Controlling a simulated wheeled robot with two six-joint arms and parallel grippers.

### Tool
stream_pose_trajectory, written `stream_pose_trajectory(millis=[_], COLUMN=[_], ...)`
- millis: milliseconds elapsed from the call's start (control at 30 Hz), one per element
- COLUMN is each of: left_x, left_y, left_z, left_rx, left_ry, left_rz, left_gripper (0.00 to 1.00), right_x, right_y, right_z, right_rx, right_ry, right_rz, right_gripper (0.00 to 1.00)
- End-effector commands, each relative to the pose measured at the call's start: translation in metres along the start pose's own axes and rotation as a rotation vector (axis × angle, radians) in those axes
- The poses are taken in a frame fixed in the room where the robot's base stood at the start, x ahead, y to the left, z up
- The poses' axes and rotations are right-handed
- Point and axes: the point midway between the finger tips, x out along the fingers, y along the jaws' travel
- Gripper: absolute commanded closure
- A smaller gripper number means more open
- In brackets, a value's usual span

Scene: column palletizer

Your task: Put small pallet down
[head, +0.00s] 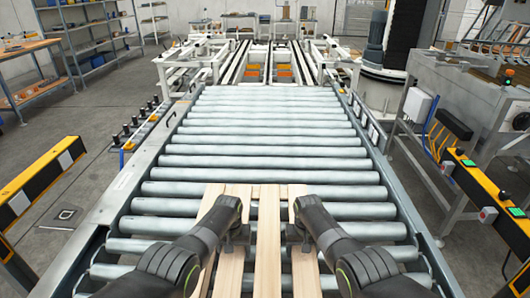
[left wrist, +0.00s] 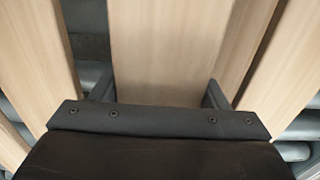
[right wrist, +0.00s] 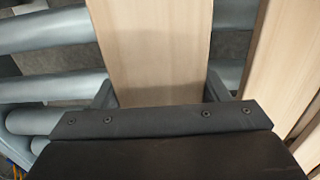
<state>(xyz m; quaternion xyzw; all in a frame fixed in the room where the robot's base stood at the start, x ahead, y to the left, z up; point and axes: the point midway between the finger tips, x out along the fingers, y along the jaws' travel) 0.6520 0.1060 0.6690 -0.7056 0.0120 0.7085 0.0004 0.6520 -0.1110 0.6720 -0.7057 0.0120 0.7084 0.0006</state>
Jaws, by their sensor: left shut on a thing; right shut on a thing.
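The small pallet (head: 268,240) is made of pale wooden slats and lies over the near end of the roller conveyor (head: 265,150). It also shows in the left wrist view (left wrist: 165,45) and in the right wrist view (right wrist: 155,45). My left gripper (head: 238,240) is shut on a slat left of the pallet's middle. My right gripper (head: 298,236) is shut on a slat at its right side. In both wrist views the fingers stand on either side of one slat. Whether the pallet touches the rollers or hangs just above them, I cannot tell.
Metal side rails (head: 140,170) border the conveyor. Rollers beyond the pallet are bare. Yellow-black posts (head: 38,190) stand at the left, and another yellow-black barrier (head: 482,185) at the right. A machine frame (head: 475,100) stands right of the conveyor.

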Motion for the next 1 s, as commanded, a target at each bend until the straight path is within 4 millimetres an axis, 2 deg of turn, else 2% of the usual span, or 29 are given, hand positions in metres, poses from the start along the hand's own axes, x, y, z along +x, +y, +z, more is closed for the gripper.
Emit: stream_pose_trajectory(millis=[67,100,233,667,1000], left_x=[0.000,0.002,0.002,-0.001,-0.023], left_y=[-0.002,-0.002,-0.002,0.000,0.000], left_z=[-0.004,-0.001,-0.001,-0.001,0.000], left_rx=[0.000,-0.001,-0.001,0.000,-0.001], left_ry=[0.009,0.003,0.002,0.001,0.003], left_rz=[-0.003,-0.004,-0.002,0.000,0.001], left_gripper=[1.00,0.28,0.11,0.10,0.10], right_x=[0.003,0.004,0.004,0.003,0.002], right_y=[0.002,0.003,0.002,0.000,0.000], right_z=[-0.002,0.001,0.001,0.000,0.000], right_rx=[0.001,0.002,0.001,0.000,0.000], right_ry=[0.003,-0.003,-0.002,0.000,0.000], right_rz=[0.003,0.004,0.003,0.001,0.000], right_gripper=[1.00,0.28,0.11,0.10,0.10])
